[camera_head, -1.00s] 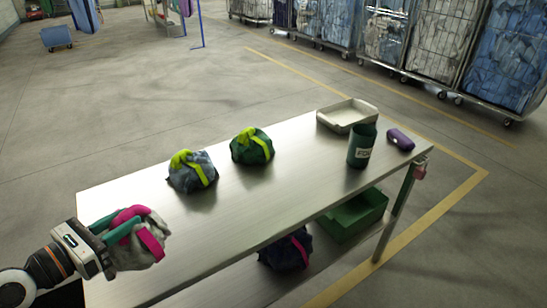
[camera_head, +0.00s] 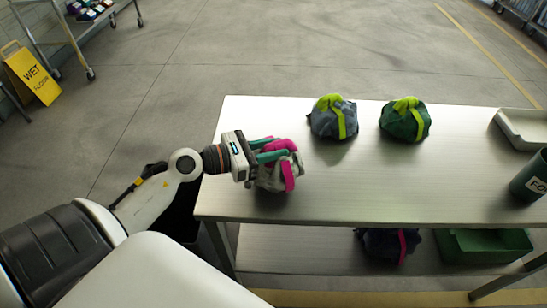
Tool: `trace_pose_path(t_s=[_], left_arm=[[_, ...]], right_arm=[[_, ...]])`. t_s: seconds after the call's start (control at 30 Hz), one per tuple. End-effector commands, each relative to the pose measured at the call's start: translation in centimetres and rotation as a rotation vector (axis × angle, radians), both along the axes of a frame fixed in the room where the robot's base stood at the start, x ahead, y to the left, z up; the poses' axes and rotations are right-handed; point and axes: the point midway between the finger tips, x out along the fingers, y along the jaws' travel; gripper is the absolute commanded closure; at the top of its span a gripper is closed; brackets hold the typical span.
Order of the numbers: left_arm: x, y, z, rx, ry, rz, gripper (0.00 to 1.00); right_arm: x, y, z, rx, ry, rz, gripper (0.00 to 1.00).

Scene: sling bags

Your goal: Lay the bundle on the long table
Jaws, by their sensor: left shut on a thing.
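My left gripper (camera_head: 268,152) reaches in from the left and is shut on a grey-white bundle (camera_head: 268,178) with a pink strap. The bundle is over the left part of the long metal table (camera_head: 350,190), at or very near its top; I cannot tell whether it touches. The gripper's green fingers close on the pink strap. Two other bundles sit on the table further back: a blue-grey one (camera_head: 325,121) and a dark green one (camera_head: 405,127), both with yellow-green straps. My right gripper is not in view.
A white tray (camera_head: 522,135) and a dark green cup (camera_head: 533,176) stand at the table's right. A dark bundle with a pink strap (camera_head: 385,243) and a green crate (camera_head: 480,245) are on the lower shelf. A yellow wet-floor sign (camera_head: 35,78) stands at left. The table's middle is clear.

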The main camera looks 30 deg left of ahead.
Motion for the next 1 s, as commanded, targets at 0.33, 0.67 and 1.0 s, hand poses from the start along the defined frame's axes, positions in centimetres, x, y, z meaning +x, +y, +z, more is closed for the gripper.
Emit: trace_pose_path(t_s=[0.33,0.67,1.0], left_arm=[[0.0,0.0,-3.0,-0.001,-0.002,0.001,1.00],[0.0,0.0,-3.4,-0.001,0.001,0.000,0.67],[0.0,0.0,-3.4,0.000,0.001,0.000,0.50]], right_arm=[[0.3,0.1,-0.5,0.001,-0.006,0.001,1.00],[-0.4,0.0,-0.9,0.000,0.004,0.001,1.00],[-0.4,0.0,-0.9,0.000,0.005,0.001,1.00]])
